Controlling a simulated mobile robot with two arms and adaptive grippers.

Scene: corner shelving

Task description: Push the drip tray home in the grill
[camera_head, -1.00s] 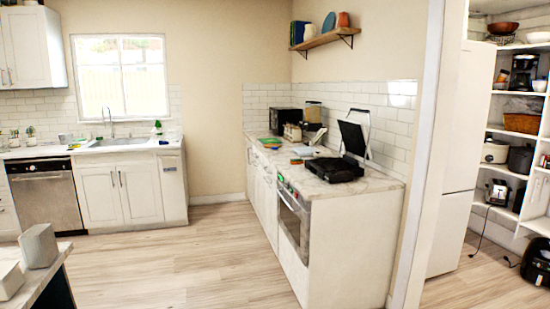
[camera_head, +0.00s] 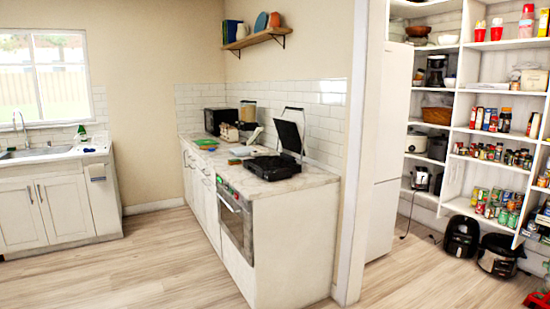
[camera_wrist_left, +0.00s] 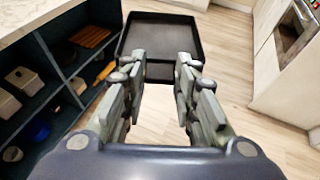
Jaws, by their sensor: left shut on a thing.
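The drip tray (camera_wrist_left: 165,35) is a shallow black rectangular tray in the left wrist view. My left gripper (camera_wrist_left: 161,70) is shut on its near edge and holds it above the floor. The grill (camera_head: 272,166) is black and stands on the marble-look counter in the head view, with its lid (camera_head: 288,137) raised. The slot for the tray cannot be made out at this distance. My right gripper is in neither view.
The counter (camera_head: 300,181) has an oven (camera_head: 234,222) in its front. A dark shelf unit with a pale top (camera_wrist_left: 30,25) stands close on the left in the wrist view. Pantry shelves (camera_head: 480,95) stand at the right. The wooden floor (camera_head: 140,265) before the counter is clear.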

